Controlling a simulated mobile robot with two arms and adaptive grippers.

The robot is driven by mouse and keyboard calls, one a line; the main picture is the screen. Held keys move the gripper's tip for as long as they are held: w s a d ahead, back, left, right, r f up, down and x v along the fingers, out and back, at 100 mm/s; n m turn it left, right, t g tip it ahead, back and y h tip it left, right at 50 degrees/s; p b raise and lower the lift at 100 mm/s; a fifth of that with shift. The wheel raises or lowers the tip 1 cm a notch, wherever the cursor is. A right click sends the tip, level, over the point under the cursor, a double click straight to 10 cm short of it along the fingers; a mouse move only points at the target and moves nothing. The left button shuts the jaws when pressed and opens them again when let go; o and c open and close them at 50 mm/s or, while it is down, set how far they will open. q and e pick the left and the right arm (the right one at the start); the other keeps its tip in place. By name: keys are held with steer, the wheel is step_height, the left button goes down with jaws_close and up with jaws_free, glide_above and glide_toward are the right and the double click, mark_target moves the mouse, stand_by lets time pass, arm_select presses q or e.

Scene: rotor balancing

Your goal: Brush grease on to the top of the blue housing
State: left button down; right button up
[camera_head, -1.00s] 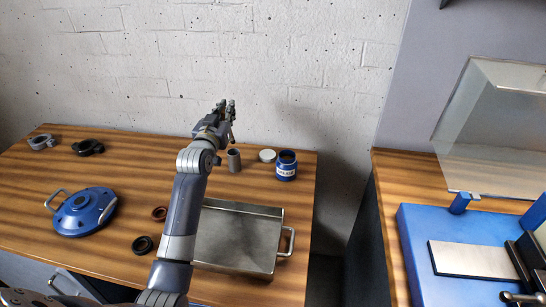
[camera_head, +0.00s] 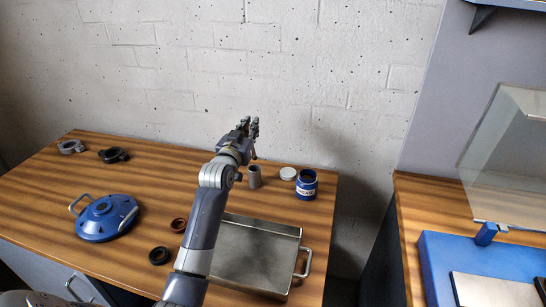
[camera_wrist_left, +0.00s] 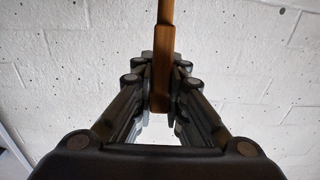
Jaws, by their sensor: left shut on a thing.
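The blue housing (camera_head: 106,224) lies on the left part of the wooden bench, a round domed piece with handles and a dark centre. The blue grease jar (camera_head: 306,187) with a white label stands open at the right of the bench. My left gripper (camera_head: 252,128) is raised near the wall, behind the tray and well to the right of the housing. In the left wrist view it is shut on a brown wooden handle (camera_wrist_left: 162,62), which I take to be the brush's. The bristles cannot be made out. My right gripper is not in view.
A white lid (camera_head: 288,173) and a grey cylinder (camera_head: 254,178) stand near the jar. A metal tray (camera_head: 255,255) is at the front. Dark ring (camera_head: 159,256) and brown ring (camera_head: 179,225) lie between housing and tray. Two clamps (camera_head: 114,155) (camera_head: 71,147) lie at the back left.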

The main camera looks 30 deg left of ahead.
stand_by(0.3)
arm_select(q)
steer(key=shift+d+r, duration=0.1)
steer(key=w+d+r+n+h+p, duration=0.1)
steer(key=w+d+p, duration=0.1)
steer(key=d+p, duration=0.45)
steer(key=w+d+r+n+h+p, duration=0.1)
steer(key=w+d+r+p, duration=0.1)
steer(key=d+p, duration=0.45)
step_height(320, 180, down, 6)
steer(key=b, duration=0.6)
steer(key=shift+w+d+f+g+b, duration=0.15)
steer(key=shift+d+f+g+b, duration=0.1)
steer(key=shift+g+b, duration=0.15)
steer(key=shift+f+b, duration=0.4)
steer(key=shift+f, duration=0.3)
stand_by(0.6)
steer(key=shift+r, duration=0.1)
